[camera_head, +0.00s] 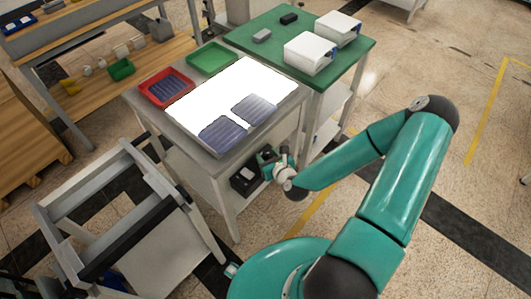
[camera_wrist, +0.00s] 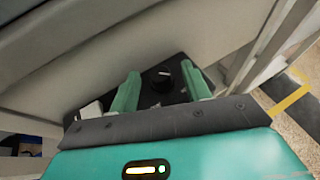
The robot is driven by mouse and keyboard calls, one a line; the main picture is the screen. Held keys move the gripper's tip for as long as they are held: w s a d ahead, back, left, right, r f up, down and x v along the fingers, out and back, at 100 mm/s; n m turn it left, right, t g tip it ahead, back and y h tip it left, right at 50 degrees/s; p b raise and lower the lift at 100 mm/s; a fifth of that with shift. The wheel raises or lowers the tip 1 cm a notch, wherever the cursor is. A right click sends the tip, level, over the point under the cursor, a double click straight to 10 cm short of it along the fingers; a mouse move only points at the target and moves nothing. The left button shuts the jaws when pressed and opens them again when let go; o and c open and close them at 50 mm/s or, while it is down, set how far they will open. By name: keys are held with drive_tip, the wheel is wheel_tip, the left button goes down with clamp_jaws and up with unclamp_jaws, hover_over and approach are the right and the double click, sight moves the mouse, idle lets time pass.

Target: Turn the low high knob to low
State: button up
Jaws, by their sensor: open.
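The knob (camera_wrist: 162,80) is a round black dial with a light pointer mark, on a dark panel (camera_wrist: 172,66) in the wrist view. The pointer's setting is too small to read, and no low or high label can be made out. My gripper (camera_wrist: 164,84) is open, with one green finger on each side of the knob in the picture; I cannot tell whether they touch it. In the head view my gripper (camera_head: 267,158) is beside a black box (camera_head: 246,179) under the table top. The knob itself cannot be made out in the head view.
The grey table (camera_head: 203,146) carries a bright white panel (camera_head: 215,95), a red tray (camera_head: 166,87) and a green tray (camera_head: 211,56). A green table (camera_head: 262,30) stands behind right. A grey cart frame (camera_head: 115,205) stands at left. Table legs flank the box; open floor lies right.

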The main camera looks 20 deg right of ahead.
idle(0.3)
drive_tip(key=c, duration=1)
drive_tip(key=shift+d+n+y, duration=0.15)
drive_tip(key=shift+n+y, duration=0.15)
drive_tip(key=shift+y, duration=0.1)
drive_tip(key=shift+w+d+n+g+y, duration=0.1)
drive_tip(key=shift+n+g+y, duration=0.15)
drive_tip(key=shift+n+y, duration=0.55)
drive_tip(key=shift+w+d+n+g+y, duration=0.1)
drive_tip(key=shift+n+g+y, duration=0.15)
drive_tip(key=shift+n+y, duration=0.55)
drive_tip(key=shift+w+d+n+g+y, duration=0.1)
drive_tip(key=shift+n+g+y, duration=0.8)
drive_tip(key=shift+n+y, duration=0.3)
drive_tip(key=shift+w+d+n+g+y, duration=0.1)
drive_tip(key=shift+n+g+y, duration=0.8)
drive_tip(key=shift+n+y, duration=0.3)
drive_tip(key=n+g, duration=0.1)
drive_tip(key=n+g+y, duration=0.1)
drive_tip(key=n+g, duration=0.1)
drive_tip(key=n+g+y, duration=0.1)
drive_tip(key=shift+w+d+g, duration=0.15)
drive_tip(key=shift+w+g, duration=0.15)
drive_tip(key=shift+w+n+g+y, duration=0.2)
drive_tip(key=shift+n+g+y, duration=0.2)
drive_tip(key=shift+n+g, duration=2)
